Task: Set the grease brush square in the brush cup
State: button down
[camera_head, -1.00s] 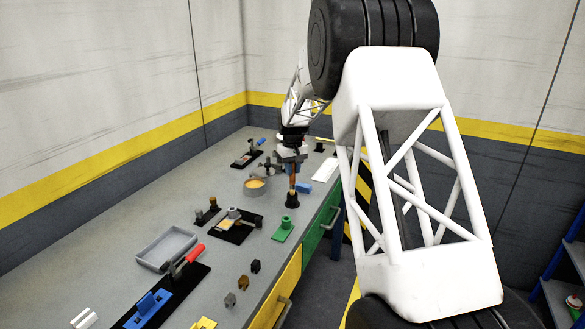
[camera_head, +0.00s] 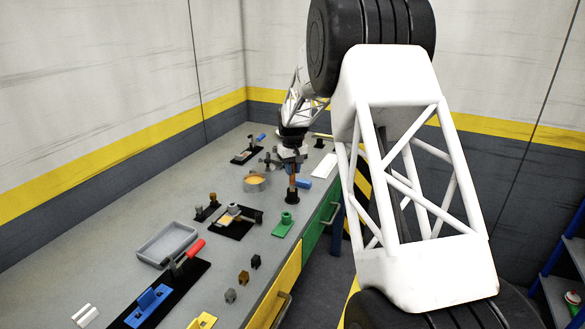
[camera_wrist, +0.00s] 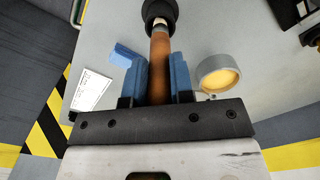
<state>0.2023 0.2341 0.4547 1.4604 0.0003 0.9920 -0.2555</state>
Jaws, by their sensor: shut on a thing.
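The grease brush has a brown-orange handle (camera_wrist: 160,65) and a pale metal collar at its far end in the wrist view. My gripper (camera_wrist: 160,78) is shut on the handle, its two blue fingers on either side. In the head view the brush (camera_head: 292,180) hangs upright below my gripper (camera_head: 291,160), over the black brush cup (camera_head: 292,197). The cup also shows at the top edge of the wrist view (camera_wrist: 160,8), in line with the brush end. The bristles are hidden, and I cannot tell how deep the brush end is in the cup.
A round grey dish with orange content (camera_wrist: 219,75) stands beside the brush. A blue block (camera_wrist: 126,54) and a white plate (camera_wrist: 91,90) lie on the other side. A green block (camera_head: 284,224) stands nearer along the bench, with a grey tray (camera_head: 167,244) to its left.

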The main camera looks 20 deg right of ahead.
jog(key=shift+f, duration=1.15)
jog(key=c, duration=0.9)
grip_release()
jog(key=shift+r, duration=3.9)
